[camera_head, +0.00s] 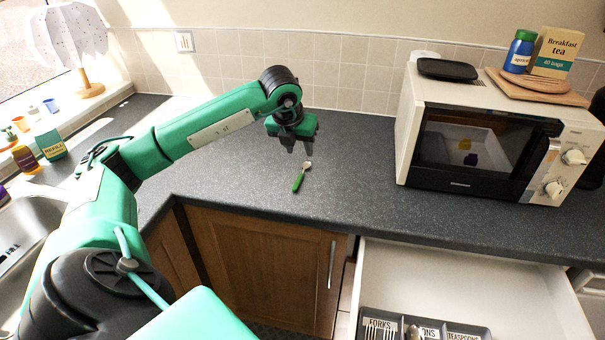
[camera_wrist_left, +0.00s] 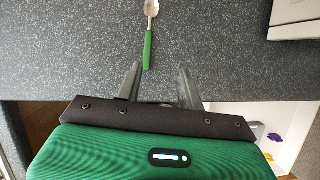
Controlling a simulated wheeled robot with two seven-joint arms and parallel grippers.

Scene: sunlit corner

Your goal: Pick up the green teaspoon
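The green teaspoon (camera_head: 298,182) lies on the dark grey countertop, its green handle towards the front edge and its metal bowl towards the wall. My left gripper (camera_head: 297,149) is above the counter, just behind the spoon in the head view. In the left wrist view the teaspoon (camera_wrist_left: 148,46) lies beyond the fingertips, its handle end nearest them. The left gripper (camera_wrist_left: 158,75) is open there, with nothing between its fingers. My right gripper does not show in either view.
A white microwave (camera_head: 480,140) stands to the right. An open drawer (camera_head: 460,270) with a labelled cutlery tray (camera_head: 393,333) is below the counter. A sink (camera_head: 25,225) and small bottles are at the left. The counter around the spoon is clear.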

